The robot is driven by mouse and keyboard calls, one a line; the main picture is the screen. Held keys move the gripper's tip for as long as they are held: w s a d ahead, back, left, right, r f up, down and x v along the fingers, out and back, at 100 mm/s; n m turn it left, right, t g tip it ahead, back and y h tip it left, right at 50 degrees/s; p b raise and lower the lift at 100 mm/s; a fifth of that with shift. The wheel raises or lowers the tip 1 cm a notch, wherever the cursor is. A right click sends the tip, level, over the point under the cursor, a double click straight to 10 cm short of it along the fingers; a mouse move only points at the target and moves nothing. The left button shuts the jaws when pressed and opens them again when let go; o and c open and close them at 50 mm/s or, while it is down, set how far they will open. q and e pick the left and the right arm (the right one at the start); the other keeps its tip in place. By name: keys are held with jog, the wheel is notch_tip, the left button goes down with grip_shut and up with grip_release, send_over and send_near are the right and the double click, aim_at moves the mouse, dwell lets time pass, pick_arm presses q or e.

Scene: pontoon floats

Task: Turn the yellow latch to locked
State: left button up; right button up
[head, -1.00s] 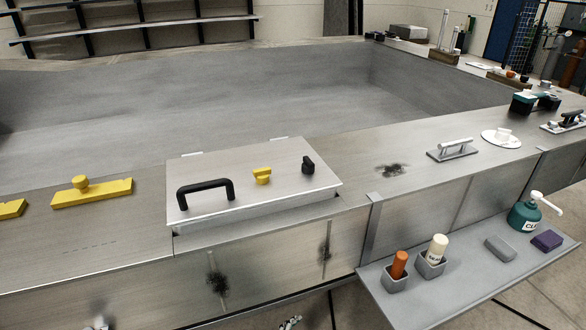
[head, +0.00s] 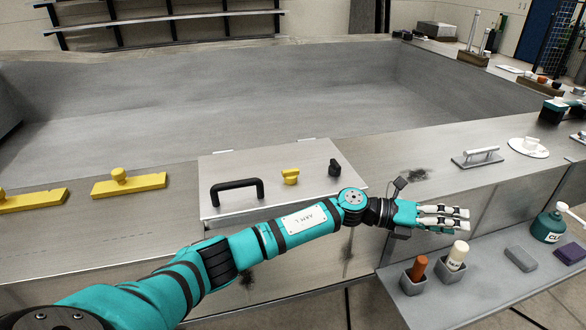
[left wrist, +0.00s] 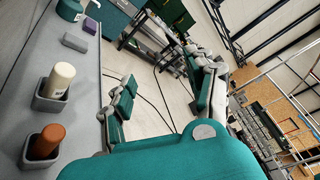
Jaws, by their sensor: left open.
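The yellow latch (head: 290,176) is a small knob on the grey hatch lid (head: 318,164), between a black bar handle (head: 237,190) and a black knob (head: 335,168). My left gripper (head: 462,218) is open and empty. It reaches past the lid's right side, above the lower shelf's left end, apart from the latch. My left forearm crosses in front of the lid and hides part of its front edge. The latch does not show in the left wrist view. My right gripper is not in the head view.
On the lower shelf (head: 445,299) stand an orange bottle (head: 418,268) and a cream bottle (head: 457,255) in cups, with a grey block (head: 521,258) and a teal pump bottle (head: 547,226). Yellow bars (head: 128,185) lie left of the lid. A metal handle plate (head: 477,157) lies to the right.

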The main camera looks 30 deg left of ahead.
pick_arm(q)
jog(key=w+a+r+m+g+y, duration=0.1)
jog(key=a+r+m+g+y, duration=0.35)
jog(key=a+m, duration=0.3)
notch_tip(320, 180, up, 14)
jog(key=r+g+y+p, duration=0.1)
jog(key=g+y, duration=0.1)
jog(key=y, duration=1)
send_over(291, 170)
jog(key=shift+n+h, duration=0.25)
notch_tip(291, 170, down, 18)
jog(key=p, duration=0.4)
jog(key=shift+r, duration=0.15)
jog(key=shift+c, duration=0.2)
grip_shut()
